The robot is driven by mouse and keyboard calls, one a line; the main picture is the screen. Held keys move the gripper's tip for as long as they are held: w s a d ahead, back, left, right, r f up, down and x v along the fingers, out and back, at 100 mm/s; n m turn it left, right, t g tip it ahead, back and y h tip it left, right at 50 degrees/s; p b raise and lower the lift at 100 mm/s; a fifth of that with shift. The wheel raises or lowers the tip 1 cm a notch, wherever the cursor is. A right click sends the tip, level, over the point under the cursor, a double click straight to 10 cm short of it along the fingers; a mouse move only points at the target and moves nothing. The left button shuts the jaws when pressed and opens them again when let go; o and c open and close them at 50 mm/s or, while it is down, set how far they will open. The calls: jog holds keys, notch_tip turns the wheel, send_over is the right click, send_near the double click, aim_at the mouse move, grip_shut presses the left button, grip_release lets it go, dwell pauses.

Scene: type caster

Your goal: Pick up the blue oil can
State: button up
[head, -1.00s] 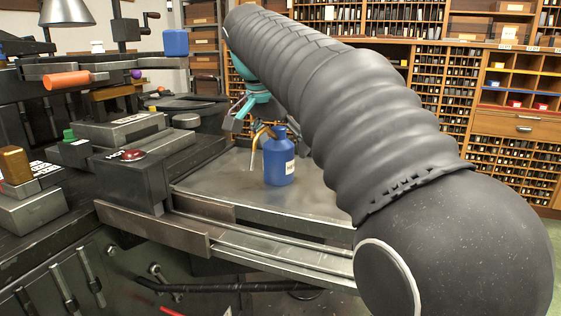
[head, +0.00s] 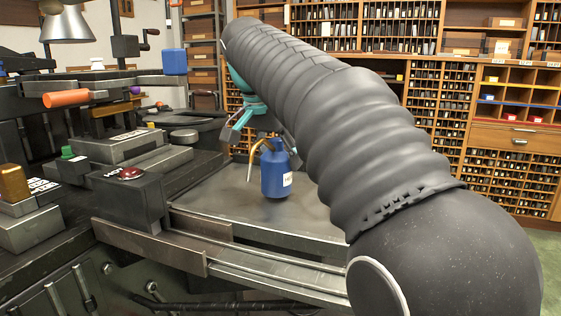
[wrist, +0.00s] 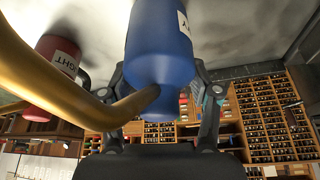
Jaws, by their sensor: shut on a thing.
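The blue oil can (head: 277,174), with a white label and a bent brass spout, is at the metal tray, left of my arm in the head view. My gripper (head: 262,138) is shut on its upper part from above. The can looks upright and slightly raised, though the gap beneath it is hard to judge. In the wrist view the can (wrist: 162,48) fills the upper middle, between the two fingers of my gripper (wrist: 161,92). The spout crosses the left side there. My arm hides part of the tray in the head view.
A red labelled container (wrist: 45,85) stands beside the can in the wrist view. A dark box with a red button (head: 130,173) sits left of the tray (head: 215,207). An orange-handled tool (head: 68,98) is further left. Shelves of type cases (head: 430,110) stand behind.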

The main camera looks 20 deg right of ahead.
aim_at(279, 140)
notch_tip(279, 140, up, 3)
jog(key=shift+p, duration=0.4)
jog(key=s+d+r, duration=0.4)
jog(key=s+r, duration=0.3)
jog(key=s, duration=0.3)
jog(key=shift+s+d, duration=0.35)
